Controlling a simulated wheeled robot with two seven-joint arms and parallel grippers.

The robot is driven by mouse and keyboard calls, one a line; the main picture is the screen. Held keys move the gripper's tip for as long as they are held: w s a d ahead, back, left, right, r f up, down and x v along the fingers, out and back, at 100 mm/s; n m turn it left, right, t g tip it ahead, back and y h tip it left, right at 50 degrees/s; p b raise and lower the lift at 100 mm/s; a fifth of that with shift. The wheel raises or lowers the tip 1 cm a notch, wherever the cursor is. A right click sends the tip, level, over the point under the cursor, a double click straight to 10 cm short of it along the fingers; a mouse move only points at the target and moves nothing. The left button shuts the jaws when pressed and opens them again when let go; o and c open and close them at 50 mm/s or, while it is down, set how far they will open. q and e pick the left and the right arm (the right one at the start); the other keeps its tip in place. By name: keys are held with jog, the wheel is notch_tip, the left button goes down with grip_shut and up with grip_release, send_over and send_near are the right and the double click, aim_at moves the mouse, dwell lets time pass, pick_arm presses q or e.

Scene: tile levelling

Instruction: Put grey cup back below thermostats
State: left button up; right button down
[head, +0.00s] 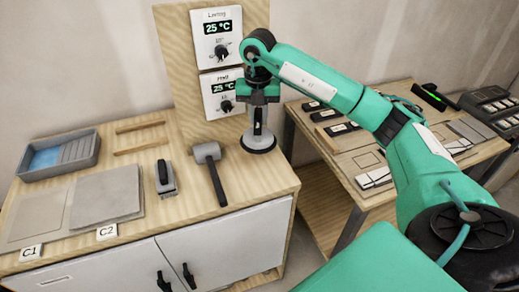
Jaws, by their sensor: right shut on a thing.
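The grey cup (258,141), a suction cup with a dark round base and an upright handle, is at the right back corner of the wooden cabinet top. My right gripper (258,106) points down and is shut on its handle, hiding the upper part. The cup is upright; its base is at the worktop, but I cannot tell whether it touches. Two white thermostats, the upper (217,37) and the lower (221,93), are on a wooden panel (178,60) behind, up and left of the cup. Both displays read 25 °C. My left gripper is not in view.
Further left are a grey handled tool (165,178), wooden strips (140,142), grey tiles (105,195) and a grey tray (58,155). A second table (345,165) with tiles and devices stands right, across a gap.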

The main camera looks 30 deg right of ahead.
aim_at(258, 138)
notch_tip(258, 138, down, 8)
jog(key=shift+f+p, duration=0.1)
jog(key=shift+p, duration=0.75)
jog(key=shift+f+p, duration=0.6)
jog(key=shift+f, duration=1.7)
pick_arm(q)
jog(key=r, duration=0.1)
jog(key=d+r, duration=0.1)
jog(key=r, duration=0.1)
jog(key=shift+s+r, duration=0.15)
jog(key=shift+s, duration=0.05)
pick_arm(e)
jog(key=shift+f, duration=0.1)
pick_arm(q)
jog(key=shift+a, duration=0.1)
pick_arm(e)
jog(key=c, duration=1.3)
grip_release()
notch_tip(258, 138, up, 11)
jog(key=b, duration=0.3)
jog(key=shift+b, duration=0.4)
jog(key=shift+r, duration=0.6)
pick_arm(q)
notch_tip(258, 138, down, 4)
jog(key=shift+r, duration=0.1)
